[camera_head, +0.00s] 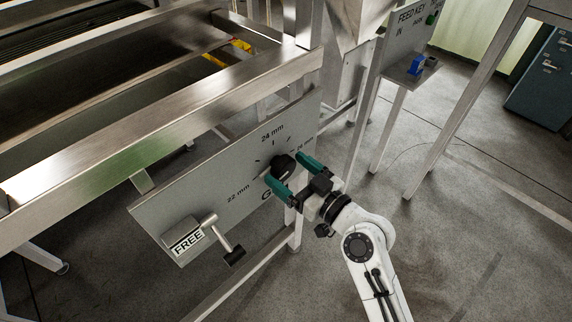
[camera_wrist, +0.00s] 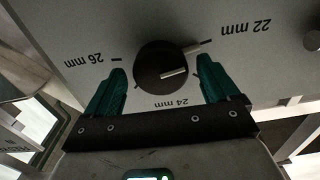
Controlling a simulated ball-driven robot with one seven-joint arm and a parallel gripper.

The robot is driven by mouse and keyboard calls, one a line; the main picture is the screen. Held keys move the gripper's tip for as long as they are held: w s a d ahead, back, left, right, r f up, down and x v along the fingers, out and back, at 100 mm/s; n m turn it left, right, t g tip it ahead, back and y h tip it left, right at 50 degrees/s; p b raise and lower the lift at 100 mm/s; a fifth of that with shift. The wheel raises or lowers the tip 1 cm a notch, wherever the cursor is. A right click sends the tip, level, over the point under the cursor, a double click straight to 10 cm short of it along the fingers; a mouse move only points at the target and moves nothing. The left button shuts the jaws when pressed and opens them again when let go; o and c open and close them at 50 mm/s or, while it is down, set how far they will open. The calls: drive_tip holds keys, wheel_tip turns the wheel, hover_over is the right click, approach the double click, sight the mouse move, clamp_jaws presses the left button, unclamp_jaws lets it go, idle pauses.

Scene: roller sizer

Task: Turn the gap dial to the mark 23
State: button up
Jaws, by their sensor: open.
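The gap dial is a round black knob (camera_wrist: 160,66) on a grey panel (camera_wrist: 75,25). It also shows in the head view (camera_head: 284,165), partly hidden by my gripper. Upside down in the wrist view, 22 mm is printed at upper right, 24 mm below and 26 mm at left.
A box labelled FREE (camera_head: 187,240) with a black-ended lever (camera_head: 235,256) sits at the panel's lower left. A metal frame beam (camera_head: 180,120) runs above the panel. A FEED KEY panel (camera_head: 408,35) with a blue item (camera_head: 417,64) stands at upper right.

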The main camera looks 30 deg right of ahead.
drive_tip(key=shift+x, duration=0.8)
drive_tip(key=shift+c, duration=0.2)
drive_tip(key=c, duration=1)
drive_tip(key=shift+m, duration=0.4)
drive_tip(key=m+p, duration=0.1)
drive_tip(key=m, duration=0.2)
drive_tip(key=shift+m, duration=0.4)
drive_tip(key=m+p, duration=0.1)
drive_tip(key=m, duration=0.4)
drive_tip(key=shift+p, duration=0.3)
drive_tip(key=shift+d, duration=0.1)
